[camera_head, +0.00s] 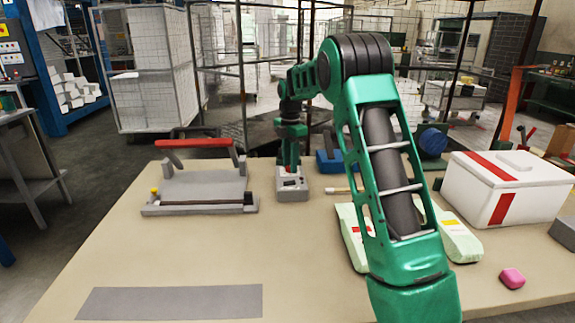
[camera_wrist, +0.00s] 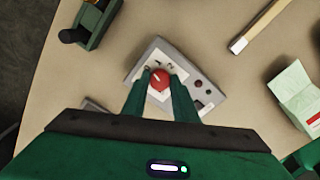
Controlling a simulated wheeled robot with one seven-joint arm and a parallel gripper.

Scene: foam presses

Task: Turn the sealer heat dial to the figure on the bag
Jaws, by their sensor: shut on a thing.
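The sealer's control box (camera_head: 292,188) is a small grey unit on the table, right of the sealer. In the wrist view the box (camera_wrist: 202,84) shows a pale face with dark marks around a red dial (camera_wrist: 160,79). My gripper (camera_wrist: 159,80) points down, its two green fingers shut on the dial from both sides. In the head view my gripper (camera_head: 291,176) is over the box and hides the dial. The sealer (camera_head: 205,187) has a raised red-handled arm. Pale green bags (camera_head: 457,240) lie partly behind my arm; one also shows in the wrist view (camera_wrist: 296,90). I cannot read any figure.
A white box with red bands (camera_head: 520,195) stands at the right, with a pink block (camera_head: 512,278) in front. A grey mat (camera_head: 170,302) lies at the front left. The table's front middle is clear.

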